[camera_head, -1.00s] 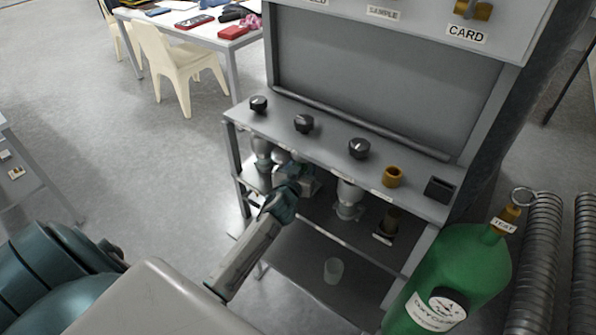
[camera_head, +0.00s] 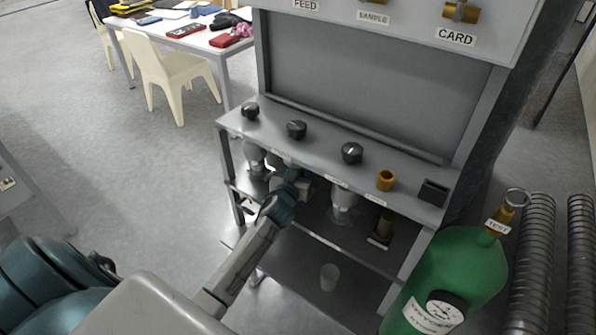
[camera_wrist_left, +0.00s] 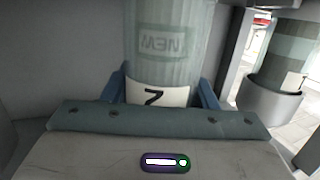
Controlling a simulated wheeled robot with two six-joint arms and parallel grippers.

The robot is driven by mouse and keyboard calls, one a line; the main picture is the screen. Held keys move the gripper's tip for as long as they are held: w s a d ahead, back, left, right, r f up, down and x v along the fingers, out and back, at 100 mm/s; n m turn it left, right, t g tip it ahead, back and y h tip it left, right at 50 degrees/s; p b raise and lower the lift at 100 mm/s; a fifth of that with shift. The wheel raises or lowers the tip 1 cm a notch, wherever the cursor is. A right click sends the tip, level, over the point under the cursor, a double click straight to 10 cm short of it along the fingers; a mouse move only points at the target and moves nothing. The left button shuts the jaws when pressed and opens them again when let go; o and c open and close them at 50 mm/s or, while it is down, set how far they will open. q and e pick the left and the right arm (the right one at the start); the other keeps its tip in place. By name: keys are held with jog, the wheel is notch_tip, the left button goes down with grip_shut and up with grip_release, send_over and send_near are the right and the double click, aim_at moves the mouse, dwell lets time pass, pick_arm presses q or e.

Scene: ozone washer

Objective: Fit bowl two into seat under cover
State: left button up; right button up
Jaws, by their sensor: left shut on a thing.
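Bowl two (camera_wrist_left: 163,52) is a cloudy, see-through cylinder with embossed lettering and a white label near its lower end in the left wrist view. My left gripper (camera_wrist_left: 162,90) is shut on it, with a blue finger on each side. In the head view my left gripper (camera_head: 288,184) reaches under the washer's front ledge (camera_head: 322,152), between a pale bowl (camera_head: 253,158) on the left and another (camera_head: 343,198) on the right. The arm and ledge largely hide the held bowl and its seat there, so I cannot tell whether it is seated. My right gripper is not in view.
Black knobs (camera_head: 297,130) and a brass collar (camera_head: 386,180) stand on the ledge. A clear cup (camera_head: 330,276) stands on the lower shelf. A green gas bottle (camera_head: 455,275) stands at the right. In the left wrist view a neighbouring bowl (camera_wrist_left: 285,55) sits in a metal cup.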

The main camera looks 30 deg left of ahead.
pick_arm(q)
jog(key=shift+w, duration=0.1)
dwell(0.3)
jog(key=o, duration=1.3)
jog(key=shift+f, duration=0.1)
jog(key=shift+s, duration=0.25)
jog(key=b+v, duration=0.3)
jog(key=v, duration=0.7)
jog(key=shift+s+d, duration=0.15)
jog(key=shift+s, duration=0.05)
